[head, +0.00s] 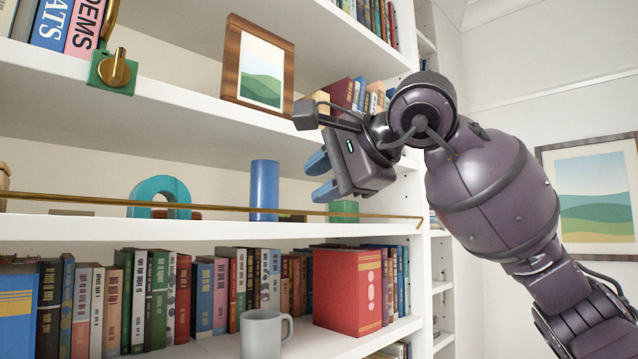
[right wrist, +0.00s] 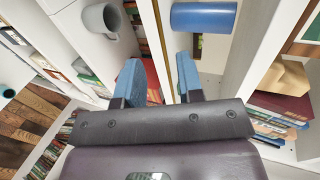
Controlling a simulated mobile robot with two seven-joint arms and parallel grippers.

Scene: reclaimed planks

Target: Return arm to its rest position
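My right arm (head: 490,190) comes in from the right in the head view and is raised in front of the bookshelf. My right gripper (head: 318,177) points left, at the height of the shelf with the blue cylinder. In the right wrist view its two blue fingers (right wrist: 160,78) stand apart with nothing held between them. My left arm and gripper are in neither view.
A blue cylinder (head: 264,187), a teal arch (head: 160,196) and a green block (head: 344,211) stand behind a brass rail (head: 230,208). Below are a grey mug (head: 262,334), a red box (head: 347,290) and several books. A framed picture (head: 258,66) stands above.

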